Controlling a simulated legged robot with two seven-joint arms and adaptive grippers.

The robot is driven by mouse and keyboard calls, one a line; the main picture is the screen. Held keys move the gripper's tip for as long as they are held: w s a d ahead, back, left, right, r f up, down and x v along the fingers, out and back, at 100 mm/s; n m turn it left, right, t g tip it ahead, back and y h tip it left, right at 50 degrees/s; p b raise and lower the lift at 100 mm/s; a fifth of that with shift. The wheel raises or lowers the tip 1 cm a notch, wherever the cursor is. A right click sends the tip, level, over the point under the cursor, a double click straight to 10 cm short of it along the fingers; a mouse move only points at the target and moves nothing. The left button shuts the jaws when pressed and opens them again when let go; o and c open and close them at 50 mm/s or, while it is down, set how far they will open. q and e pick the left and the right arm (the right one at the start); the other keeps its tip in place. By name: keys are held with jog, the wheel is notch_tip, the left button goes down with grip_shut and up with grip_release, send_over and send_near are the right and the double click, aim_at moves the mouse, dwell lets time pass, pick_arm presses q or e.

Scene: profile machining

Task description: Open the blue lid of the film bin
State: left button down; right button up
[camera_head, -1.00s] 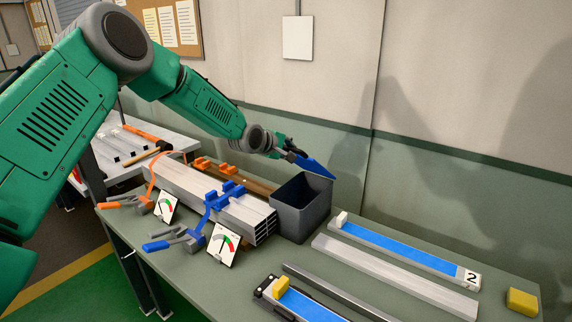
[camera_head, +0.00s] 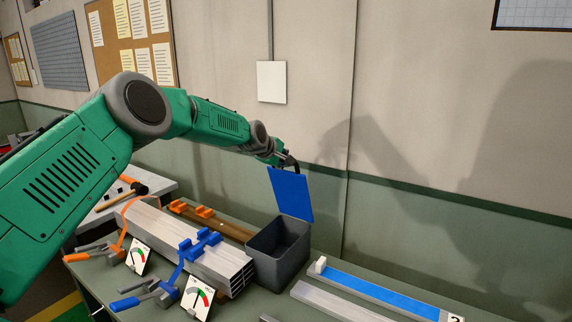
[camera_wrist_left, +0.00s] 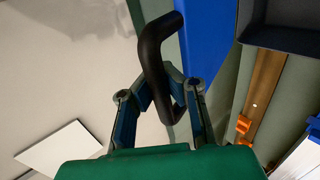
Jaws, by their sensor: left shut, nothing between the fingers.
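The film bin (camera_head: 277,272) is a dark grey open-topped box on the bench. Its blue lid (camera_head: 292,196) stands steeply raised at the bin's back edge, and the bin's mouth is uncovered. In the left wrist view the lid (camera_wrist_left: 207,38) is beside the dark bin (camera_wrist_left: 290,38). A black bar handle (camera_wrist_left: 152,62) on the lid runs across the front of my left gripper (camera_wrist_left: 158,100). My left gripper (camera_head: 282,159) is at the lid's top edge, shut with nothing held. Whether it touches the handle is unclear. My right gripper is out of view.
Bundled metal profiles (camera_head: 165,240) with orange and blue clamps lie left of the bin. A blue-topped rail (camera_head: 375,288) lies to its right. The wall (camera_head: 320,110) with a white panel (camera_head: 272,82) is close behind. Space above the bin is free.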

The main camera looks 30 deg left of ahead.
pick_arm(q)
jog(key=shift+w+a+r, duration=0.2)
jog(key=shift+a+r, duration=0.2)
jog(key=shift+r, duration=0.1)
jog(key=c, duration=1.8)
grip_release()
jog(key=shift+o, duration=0.5)
jog(key=shift+s+a, duration=0.1)
jog(key=shift+s, duration=0.25)
jog(key=shift+a+f, duration=0.15)
jog(key=shift+f, duration=0.05)
jog(key=shift+s+r, duration=0.15)
jog(key=v, duration=1.1)
jog(key=shift+s, duration=0.25)
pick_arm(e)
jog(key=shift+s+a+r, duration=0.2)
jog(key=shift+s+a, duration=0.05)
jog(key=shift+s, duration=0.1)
pick_arm(q)
jog(key=shift+r, duration=0.2)
